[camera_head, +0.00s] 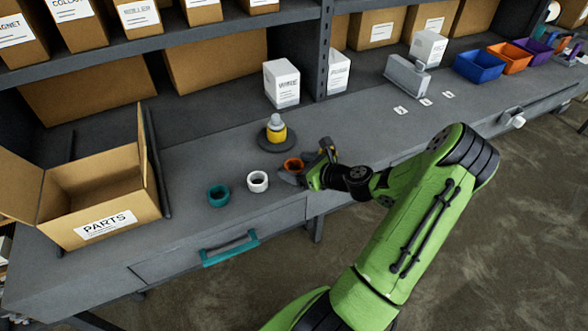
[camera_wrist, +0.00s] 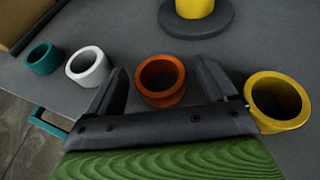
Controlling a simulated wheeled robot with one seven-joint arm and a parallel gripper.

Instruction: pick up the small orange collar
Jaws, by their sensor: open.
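The small orange collar (camera_head: 292,165) stands on the grey workbench, partly hidden by my gripper in the head view. In the wrist view the orange collar (camera_wrist: 162,80) shows whole, its opening facing up, between the two dark fingers. My gripper (camera_wrist: 162,88) is open, with one finger on each side of the collar; I cannot tell whether either finger touches it. In the head view my gripper (camera_head: 305,172) is low over the bench near its front edge.
A white collar (camera_wrist: 88,66) and a teal collar (camera_wrist: 43,58) stand to the left. A yellow collar (camera_wrist: 277,102) is close beside the right finger. A yellow piece (camera_head: 276,129) stands on a dark round base behind. An open parts box (camera_head: 105,205) is at the left.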

